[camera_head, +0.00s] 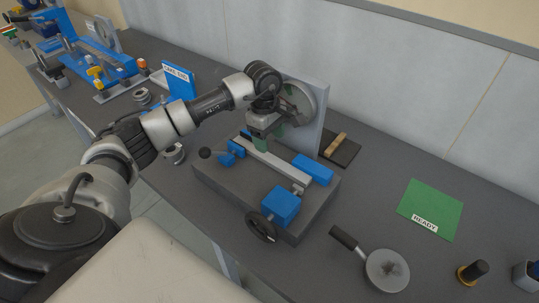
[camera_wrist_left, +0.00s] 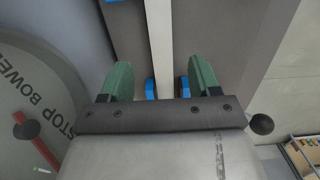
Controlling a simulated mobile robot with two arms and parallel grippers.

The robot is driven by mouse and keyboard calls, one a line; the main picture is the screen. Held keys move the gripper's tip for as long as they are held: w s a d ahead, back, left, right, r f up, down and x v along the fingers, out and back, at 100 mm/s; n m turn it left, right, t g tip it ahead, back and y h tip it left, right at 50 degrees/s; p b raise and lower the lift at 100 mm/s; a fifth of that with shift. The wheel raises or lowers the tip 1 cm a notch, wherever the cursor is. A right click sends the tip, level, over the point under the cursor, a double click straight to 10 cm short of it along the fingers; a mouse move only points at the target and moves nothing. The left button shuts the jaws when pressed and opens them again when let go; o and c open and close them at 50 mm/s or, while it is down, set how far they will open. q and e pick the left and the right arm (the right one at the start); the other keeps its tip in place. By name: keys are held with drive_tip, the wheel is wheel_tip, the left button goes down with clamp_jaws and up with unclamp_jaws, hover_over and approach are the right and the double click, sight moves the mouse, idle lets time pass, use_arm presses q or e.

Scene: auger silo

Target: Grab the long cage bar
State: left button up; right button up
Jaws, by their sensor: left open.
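The long cage bar (camera_head: 276,164) is a pale, straight bar lying along a dark grey fixture block (camera_head: 225,187) between blue clamps. My left gripper (camera_head: 262,141) is above the bar's far-left part, pointing down. In the left wrist view the bar (camera_wrist_left: 159,45) runs between the two green fingers of my left gripper (camera_wrist_left: 160,80), with a visible gap on each side. The gripper is open and holds nothing. It hides part of the bar in the head view. My right gripper is not in view.
A grey upright panel with a round disc (camera_wrist_left: 40,110) stands close beside my left gripper. Blue clamps (camera_head: 281,205), a handwheel (camera_head: 261,227) and a black knob (camera_head: 205,153) surround the bar. A green READY mat (camera_head: 430,207) lies clear at right. A round-headed tool (camera_head: 387,270) lies in front.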

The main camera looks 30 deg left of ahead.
sight(270, 157)
use_arm(q)
drive_tip(key=shift+d+f, duration=0.1)
drive_tip(key=shift+f, duration=0.6)
wheel_tip(270, 157, down, 4)
drive_tip(key=shift+s+f+p, duration=0.1)
drive_tip(key=shift+f+p, duration=0.15)
drive_tip(key=shift+p, duration=1)
drive_tip(key=shift+f, duration=0.3)
drive_tip(key=c, duration=0.3)
clamp_jaws()
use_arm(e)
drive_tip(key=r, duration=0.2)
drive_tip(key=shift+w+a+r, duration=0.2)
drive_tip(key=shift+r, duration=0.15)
